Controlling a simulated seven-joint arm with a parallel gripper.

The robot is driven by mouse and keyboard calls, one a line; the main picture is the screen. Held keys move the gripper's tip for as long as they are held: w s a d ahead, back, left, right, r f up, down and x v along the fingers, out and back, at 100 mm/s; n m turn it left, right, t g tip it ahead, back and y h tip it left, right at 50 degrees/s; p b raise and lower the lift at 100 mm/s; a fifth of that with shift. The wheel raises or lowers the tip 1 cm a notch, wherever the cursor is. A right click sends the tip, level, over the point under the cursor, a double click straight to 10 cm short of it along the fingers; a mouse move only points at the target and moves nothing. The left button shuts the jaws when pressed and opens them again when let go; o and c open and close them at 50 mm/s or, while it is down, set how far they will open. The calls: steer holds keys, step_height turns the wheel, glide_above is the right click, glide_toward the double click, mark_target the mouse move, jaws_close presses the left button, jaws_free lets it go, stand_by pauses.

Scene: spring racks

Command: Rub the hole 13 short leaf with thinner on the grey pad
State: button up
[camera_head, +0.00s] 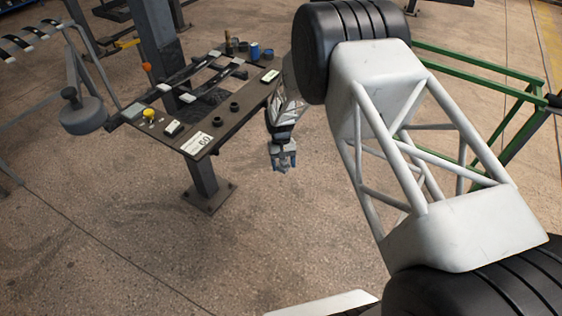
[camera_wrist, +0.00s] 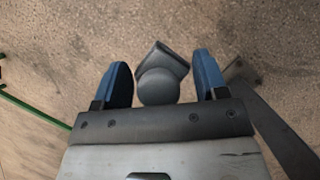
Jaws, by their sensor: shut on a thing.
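My gripper (camera_head: 283,157) hangs over the floor just off the right edge of the dark bench (camera_head: 228,133). In the wrist view its blue fingers (camera_wrist: 163,85) stand either side of a grey round knob (camera_wrist: 158,87) on a squarish grey block, which looks like the grey pad (camera_wrist: 172,56). My gripper is shut on it. Two dark leaves (camera_head: 189,68) (camera_head: 212,79) lie slanted across the bench on light supports. Which leaf is the hole 13 short one cannot be read. A blue can (camera_head: 254,51) stands at the bench's back; whether it holds thinner cannot be told.
The bench also bears a yellow-knobbed block (camera_head: 149,115), black cups (camera_head: 218,121) (camera_head: 235,106) and a white "60" card (camera_head: 196,143). A rack of strips (camera_head: 28,40) stands at far left, a green frame (camera_head: 475,67) at right. Floor (camera_head: 220,255) in front is clear.

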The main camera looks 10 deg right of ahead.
steer(key=s+r, duration=0.5)
steer(key=r, duration=0.3)
steer(key=w+a+r, duration=0.1)
steer(key=w+r, duration=1.1)
steer(key=r, duration=0.5)
steer(key=w+r, duration=1.3)
steer(key=r, duration=0.3)
glide_above(134, 113)
steer(key=w, duration=0.1)
step_height(134, 113, down, 6)
steer(key=shift+w, duration=0.15)
steer(key=shift+f, duration=0.25)
steer(key=shift+f, duration=2.8)
steer(key=shift+f, duration=0.55)
